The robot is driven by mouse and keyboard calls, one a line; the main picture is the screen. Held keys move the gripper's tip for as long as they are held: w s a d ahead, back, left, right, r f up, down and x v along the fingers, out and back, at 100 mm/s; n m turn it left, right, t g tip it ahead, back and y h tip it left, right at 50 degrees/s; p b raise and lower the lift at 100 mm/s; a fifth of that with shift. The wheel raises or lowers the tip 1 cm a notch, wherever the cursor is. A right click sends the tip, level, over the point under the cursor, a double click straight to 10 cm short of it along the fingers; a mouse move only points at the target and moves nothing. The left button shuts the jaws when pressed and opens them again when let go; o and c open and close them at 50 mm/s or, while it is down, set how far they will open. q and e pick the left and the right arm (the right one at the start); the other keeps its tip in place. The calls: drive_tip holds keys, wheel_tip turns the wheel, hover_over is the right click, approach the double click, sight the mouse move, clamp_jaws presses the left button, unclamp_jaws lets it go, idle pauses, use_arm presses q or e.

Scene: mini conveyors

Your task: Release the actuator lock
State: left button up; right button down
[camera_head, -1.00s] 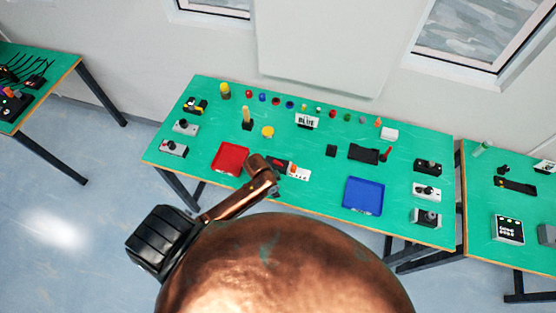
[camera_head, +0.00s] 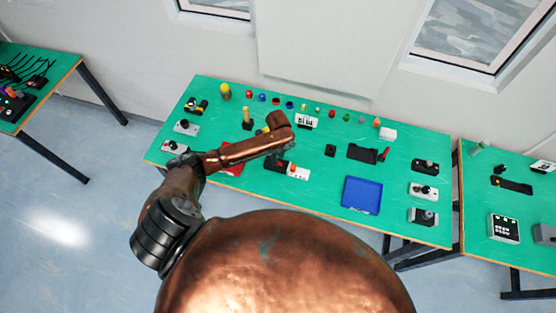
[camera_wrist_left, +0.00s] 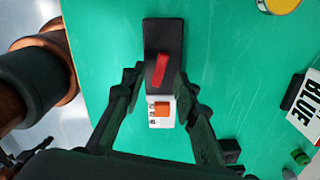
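A small device with a black base (camera_wrist_left: 157,35), a red lever (camera_wrist_left: 160,72) and a white end with an orange switch (camera_wrist_left: 162,109) lies on the green table. In the head view its white end (camera_head: 299,173) shows beside my left gripper (camera_head: 275,161). In the left wrist view my left gripper (camera_wrist_left: 162,92) is open. Its two black fingers are spread on either side of the device, around the lower part of the red lever and the white end. I cannot tell whether they touch it. My right gripper is not in view.
The green table (camera_head: 318,192) holds a blue tray (camera_head: 361,195) at right and a red tray (camera_head: 233,173) partly hidden by my arm. A BLUE sign (camera_head: 306,122), pegs and small switch boxes (camera_head: 424,190) stand around. More tables are at both sides.

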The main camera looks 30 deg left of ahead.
use_arm(q)
drive_tip(key=shift+f, duration=1.3)
drive_tip(key=shift+c, duration=0.7)
clamp_jaws()
